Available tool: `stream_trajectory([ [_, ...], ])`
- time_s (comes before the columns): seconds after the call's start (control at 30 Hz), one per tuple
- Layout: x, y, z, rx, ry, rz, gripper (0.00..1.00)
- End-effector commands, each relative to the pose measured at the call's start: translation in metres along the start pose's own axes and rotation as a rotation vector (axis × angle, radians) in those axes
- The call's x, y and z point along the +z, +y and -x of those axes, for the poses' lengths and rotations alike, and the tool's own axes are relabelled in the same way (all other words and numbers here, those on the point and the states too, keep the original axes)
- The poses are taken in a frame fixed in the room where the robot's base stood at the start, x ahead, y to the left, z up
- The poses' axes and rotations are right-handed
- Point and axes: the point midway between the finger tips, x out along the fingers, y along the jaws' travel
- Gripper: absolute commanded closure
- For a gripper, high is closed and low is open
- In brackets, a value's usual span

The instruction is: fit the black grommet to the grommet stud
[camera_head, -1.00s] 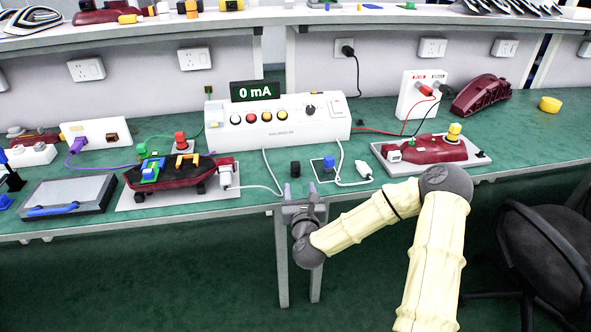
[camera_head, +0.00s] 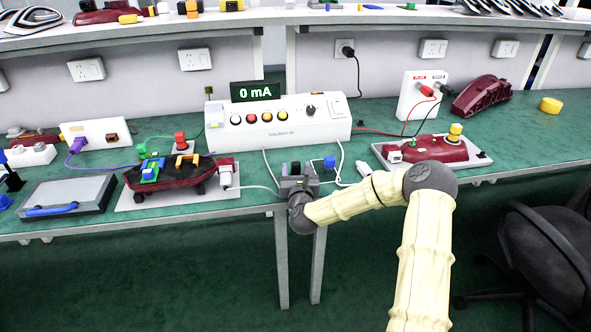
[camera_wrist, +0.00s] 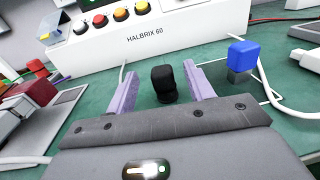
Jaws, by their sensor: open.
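The small black piece, which I take for the black grommet (camera_head: 295,166), stands upright near the front edge of the green bench. In the wrist view the black grommet (camera_wrist: 162,78) is between the two purple fingers of my gripper (camera_wrist: 160,70), with a gap on each side. My gripper (camera_head: 297,177) is open and low at the bench edge. The grommet stud cannot be told apart in these views. A dark red lamp housing (camera_head: 172,182) with coloured parts lies on a plate to the left. A second red lamp (camera_head: 436,151) lies on a plate to the right.
A blue cap on a metal block (camera_wrist: 241,56) stands right of the grommet, with a white cable curving beside it. The white test box (camera_head: 262,133), its display (camera_head: 254,91) reading 0 mA, stands behind. A white connector (camera_head: 364,168) lies to the right.

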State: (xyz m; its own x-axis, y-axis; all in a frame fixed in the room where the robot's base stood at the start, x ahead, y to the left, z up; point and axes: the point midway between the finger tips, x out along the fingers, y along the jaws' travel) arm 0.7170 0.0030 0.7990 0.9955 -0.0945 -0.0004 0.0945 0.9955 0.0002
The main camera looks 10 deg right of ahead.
Motion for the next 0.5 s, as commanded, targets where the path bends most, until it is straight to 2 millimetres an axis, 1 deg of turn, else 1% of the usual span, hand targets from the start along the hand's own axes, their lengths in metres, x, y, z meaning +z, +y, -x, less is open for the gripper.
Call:
stream_trajectory([
  [0.13, -0.001, 0.0, -0.009, -0.002, -0.002, 0.0, 0.47],
  [0.4, -0.003, 0.0, -0.044, -0.002, -0.002, 0.001, 0.47],
  [0.5, -0.003, 0.0, -0.051, -0.001, -0.001, 0.0, 0.47],
])
